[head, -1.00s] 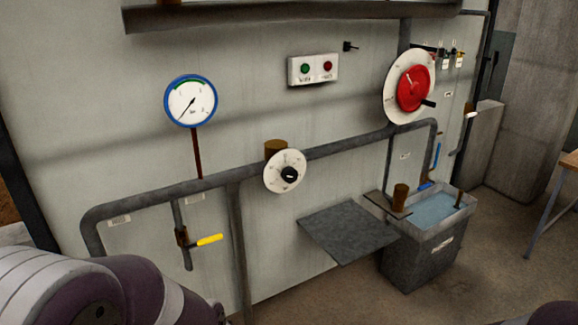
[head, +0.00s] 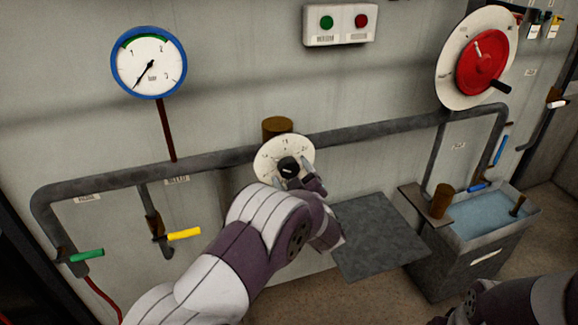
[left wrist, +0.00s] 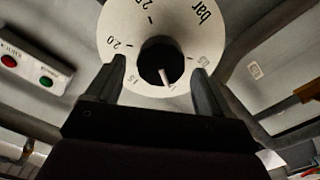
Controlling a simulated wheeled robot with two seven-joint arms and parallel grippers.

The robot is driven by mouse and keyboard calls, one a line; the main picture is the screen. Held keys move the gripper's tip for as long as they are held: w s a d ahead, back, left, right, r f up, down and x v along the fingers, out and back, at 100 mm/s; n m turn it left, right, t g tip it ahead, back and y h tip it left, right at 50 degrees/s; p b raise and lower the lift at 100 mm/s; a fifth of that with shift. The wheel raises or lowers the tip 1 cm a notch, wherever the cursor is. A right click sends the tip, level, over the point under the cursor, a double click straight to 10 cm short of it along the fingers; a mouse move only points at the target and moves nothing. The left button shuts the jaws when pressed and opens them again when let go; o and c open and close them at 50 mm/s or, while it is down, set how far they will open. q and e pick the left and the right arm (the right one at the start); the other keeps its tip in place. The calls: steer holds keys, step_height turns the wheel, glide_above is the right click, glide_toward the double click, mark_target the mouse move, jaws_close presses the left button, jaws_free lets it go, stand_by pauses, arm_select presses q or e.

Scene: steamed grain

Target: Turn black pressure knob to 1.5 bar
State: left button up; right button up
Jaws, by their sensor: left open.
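The black pressure knob (head: 288,166) sits at the centre of a white dial (head: 268,150) on the wall pipe. In the left wrist view the black knob (left wrist: 160,58) has a white pointer line aimed down the picture, near a mark between the 1.5 label and the right finger. The dial (left wrist: 135,20) reads 1.5, 2.0, 2.5 and "bar". My left gripper (head: 303,182) is open in front of the dial. Its fingertips (left wrist: 153,74) stand on either side of the knob's lower part; I cannot tell whether they touch it.
A blue-rimmed gauge (head: 148,62) has its needle at lower left. A red wheel (head: 481,62) is at upper right. Yellow (head: 184,234) and green (head: 87,256) levers are at left. A grey plate (head: 375,235) and a water tank (head: 475,245) lie to the right.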

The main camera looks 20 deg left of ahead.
arm_select(q)
steer(key=x, duration=0.2)
steer(key=shift+w+a+f, duration=0.15)
steer(key=shift+w, duration=0.2)
steer(key=shift+a, duration=0.1)
steer(key=c, duration=1)
